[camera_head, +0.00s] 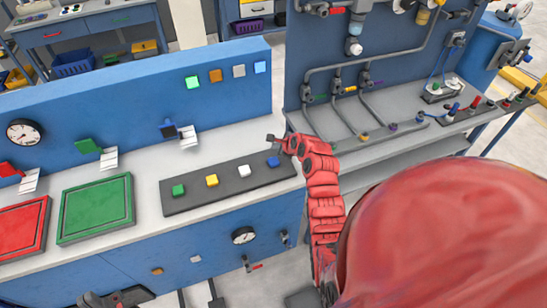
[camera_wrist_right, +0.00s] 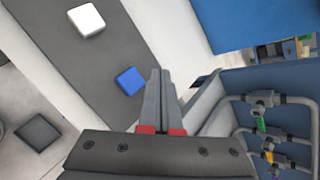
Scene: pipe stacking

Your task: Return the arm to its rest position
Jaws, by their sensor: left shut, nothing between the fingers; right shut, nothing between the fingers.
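My right arm is red and reaches up over the bench's right end. Its gripper (camera_head: 274,139) is near the blue block (camera_head: 273,161) at the end of a dark strip (camera_head: 228,182). In the right wrist view the gripper (camera_wrist_right: 162,72) has its fingers together with nothing between them, apart from the blue block (camera_wrist_right: 130,81). A white block (camera_wrist_right: 87,20) lies further along the strip. A dark shape at the bottom left of the head view appears to be my left gripper (camera_head: 115,298), low in front of the bench; its fingertips are hard to make out.
The strip also holds a green block (camera_head: 178,190) and a yellow block (camera_head: 211,181). Green (camera_head: 97,208) and red (camera_head: 22,228) pads lie at left. A pipe rack (camera_head: 355,90) with valves stands close beyond the right gripper.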

